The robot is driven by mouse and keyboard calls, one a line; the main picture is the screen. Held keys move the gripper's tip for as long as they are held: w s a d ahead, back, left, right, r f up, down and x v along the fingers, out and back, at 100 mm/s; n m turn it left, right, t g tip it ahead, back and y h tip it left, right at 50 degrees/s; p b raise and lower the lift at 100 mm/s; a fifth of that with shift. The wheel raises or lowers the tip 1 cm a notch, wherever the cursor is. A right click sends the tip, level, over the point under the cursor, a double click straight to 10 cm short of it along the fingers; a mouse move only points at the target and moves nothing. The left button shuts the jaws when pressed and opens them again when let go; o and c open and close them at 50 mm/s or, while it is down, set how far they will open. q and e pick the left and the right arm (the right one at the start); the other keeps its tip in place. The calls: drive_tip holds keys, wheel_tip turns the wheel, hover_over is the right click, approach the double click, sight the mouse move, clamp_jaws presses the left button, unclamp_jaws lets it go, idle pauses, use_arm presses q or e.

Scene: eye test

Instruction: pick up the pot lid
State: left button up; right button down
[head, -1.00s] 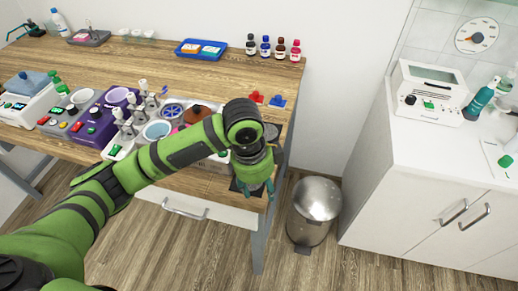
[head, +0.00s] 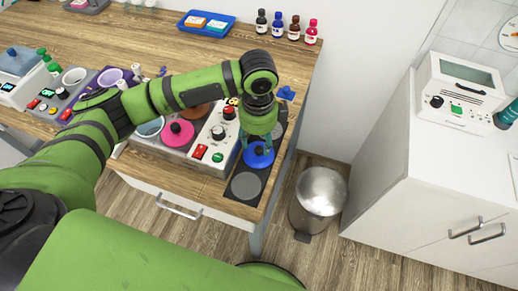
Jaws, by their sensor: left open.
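A blue round lid (head: 258,156) with a knob on top lies on a dark mat (head: 231,192) with grey round spots, near the table's right front edge. A pink lid-like disc (head: 177,134) with a knob sits to the left, on a grey unit. I cannot tell for certain which is the pot lid. My left gripper (head: 257,143) points down over the blue lid, its teal fingers open and apart around the knob. I cannot tell whether they touch it. The fingers hide part of the lid. My right gripper is not in view.
A panel box (head: 213,141) with knobs and buttons stands close left of the gripper. A small blue object (head: 287,93) lies behind it. Several bottles (head: 287,28) and a blue tray (head: 206,26) are farther back. A metal bin (head: 319,198) stands on the floor to the right.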

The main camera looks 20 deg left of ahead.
sight(258, 149)
use_arm(q)
wheel_tip(258, 149, down, 2)
drive_tip(key=shift+f, duration=0.65)
clamp_jaws()
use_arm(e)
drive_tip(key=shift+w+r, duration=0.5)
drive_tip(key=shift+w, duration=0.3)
use_arm(q)
drive_tip(key=shift+r, duration=0.15)
